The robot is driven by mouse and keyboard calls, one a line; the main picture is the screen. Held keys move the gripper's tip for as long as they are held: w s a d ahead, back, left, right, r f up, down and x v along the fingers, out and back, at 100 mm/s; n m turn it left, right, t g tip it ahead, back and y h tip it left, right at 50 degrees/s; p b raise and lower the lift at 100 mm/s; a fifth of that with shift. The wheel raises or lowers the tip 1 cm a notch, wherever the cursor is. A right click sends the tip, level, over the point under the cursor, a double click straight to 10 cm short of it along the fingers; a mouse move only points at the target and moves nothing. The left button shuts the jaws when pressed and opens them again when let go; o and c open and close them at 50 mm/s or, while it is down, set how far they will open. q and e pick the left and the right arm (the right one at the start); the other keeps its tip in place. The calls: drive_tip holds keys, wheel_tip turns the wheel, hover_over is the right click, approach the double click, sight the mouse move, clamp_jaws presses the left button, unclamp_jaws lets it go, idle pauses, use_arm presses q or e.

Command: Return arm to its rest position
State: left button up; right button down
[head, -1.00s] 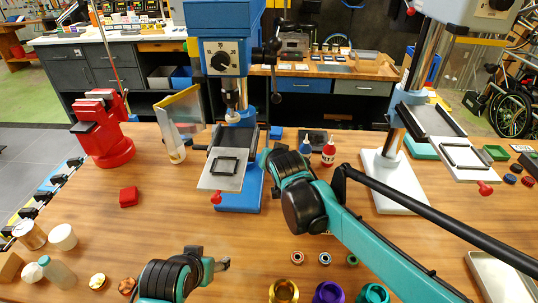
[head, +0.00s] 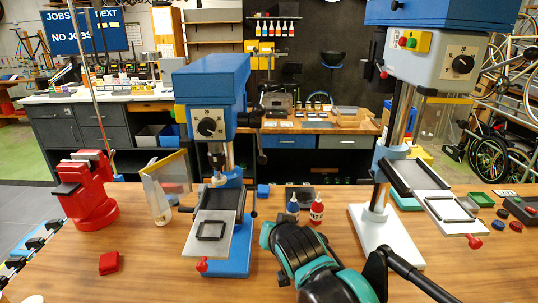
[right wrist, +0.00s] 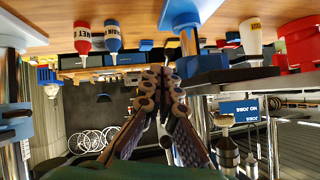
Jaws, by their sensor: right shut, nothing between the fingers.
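My right arm (head: 305,252) comes in from the lower right in the head view and reaches over the table beside the blue drill press (head: 212,80). Its fingers are hidden there behind the wrist. The right wrist view is upside down and shows the right gripper (right wrist: 163,72) shut and empty, its fingertips close together. A red bottle (head: 316,210) and a blue bottle (head: 293,208) stand just beyond the arm. My left gripper is not in view.
A grey drill press (head: 425,65) stands to the right on a white base (head: 385,240). A red vise (head: 88,190) and a red block (head: 109,263) are on the left. The front-left table (head: 150,275) has bare room.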

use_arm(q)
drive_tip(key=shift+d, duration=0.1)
use_arm(e)
drive_tip(key=s+d+f+g+h, duration=0.1)
drive_tip(key=s+d+f, duration=0.4)
drive_tip(key=s+d, duration=0.1)
drive_tip(key=s+d+f+g+h, duration=0.1)
drive_tip(key=s+d+f, duration=0.5)
drive_tip(key=s+d+f+n+g, duration=0.1)
drive_tip(key=s+d+f, duration=0.4)
drive_tip(key=s+d, duration=0.1)
drive_tip(key=shift+s+d+f+g+h, duration=0.15)
drive_tip(key=shift+d+f+g+h, duration=0.15)
drive_tip(key=shift+g+h, duration=0.1)
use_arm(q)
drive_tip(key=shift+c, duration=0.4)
